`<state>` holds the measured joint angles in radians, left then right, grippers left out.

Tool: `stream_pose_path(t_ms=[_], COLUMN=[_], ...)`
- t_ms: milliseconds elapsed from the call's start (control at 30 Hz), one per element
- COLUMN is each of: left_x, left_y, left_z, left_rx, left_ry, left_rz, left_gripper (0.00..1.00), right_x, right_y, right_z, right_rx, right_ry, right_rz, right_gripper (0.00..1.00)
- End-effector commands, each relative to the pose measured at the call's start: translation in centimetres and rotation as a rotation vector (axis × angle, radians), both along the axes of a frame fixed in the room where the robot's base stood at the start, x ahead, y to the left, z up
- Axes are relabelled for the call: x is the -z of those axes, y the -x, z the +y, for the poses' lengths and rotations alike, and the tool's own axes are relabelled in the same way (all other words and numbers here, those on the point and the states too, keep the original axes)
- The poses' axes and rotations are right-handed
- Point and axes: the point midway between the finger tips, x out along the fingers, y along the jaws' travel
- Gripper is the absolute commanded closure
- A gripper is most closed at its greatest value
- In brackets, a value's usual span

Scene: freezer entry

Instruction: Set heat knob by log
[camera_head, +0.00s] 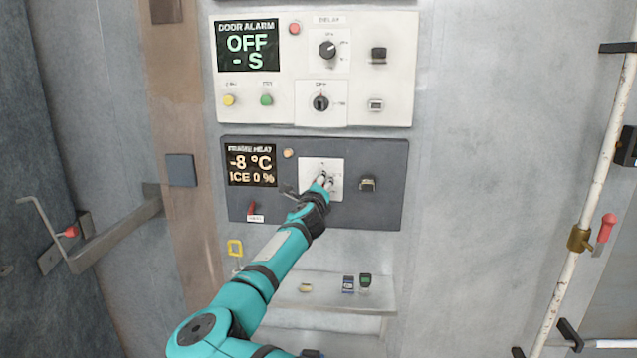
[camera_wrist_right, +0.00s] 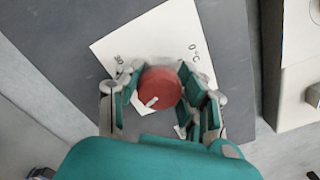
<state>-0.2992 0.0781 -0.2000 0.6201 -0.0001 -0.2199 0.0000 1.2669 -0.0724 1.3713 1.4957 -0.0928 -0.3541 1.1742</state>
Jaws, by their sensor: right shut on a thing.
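The heat knob (camera_wrist_right: 162,84) is a red round knob with a pale pointer mark, on a white plate (camera_wrist_right: 113,48) with a "0°C" label. In the right wrist view the pointer mark is toward the lower left. My right gripper (camera_wrist_right: 167,98) has its fingers on both sides of the knob and is shut on it. In the head view my right gripper (camera_head: 325,183) covers the knob on the dark frame heat panel (camera_head: 385,214). The panel's display (camera_head: 252,165) reads -8 °C and ICE 0 %. No log is recognisable. My left gripper is not in view.
A white door alarm panel (camera_head: 400,60) with knobs and buttons is above. A dark switch (camera_head: 368,184) is right of the knob, and a small red lever (camera_head: 252,208) is at lower left. A shelf (camera_head: 335,290) with small items is below. A pipe with a red-handled valve (camera_head: 606,228) stands at right.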

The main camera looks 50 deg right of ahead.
Motion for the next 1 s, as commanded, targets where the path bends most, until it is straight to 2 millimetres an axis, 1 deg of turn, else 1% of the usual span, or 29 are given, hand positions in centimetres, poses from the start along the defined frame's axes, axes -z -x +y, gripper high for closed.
stream_pose_path(t_ms=[400,1000], left_x=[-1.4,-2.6], left_y=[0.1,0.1], left_z=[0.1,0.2], left_rx=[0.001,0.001], left_ry=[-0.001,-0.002], left_rz=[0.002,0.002], left_gripper=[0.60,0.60], right_x=[0.2,0.3], right_y=[0.0,0.0], right_z=[0.0,0.0], right_rx=[-0.001,-0.001], right_ry=[0.197,0.483], right_rz=[0.347,0.840], right_gripper=[0.96,0.96])
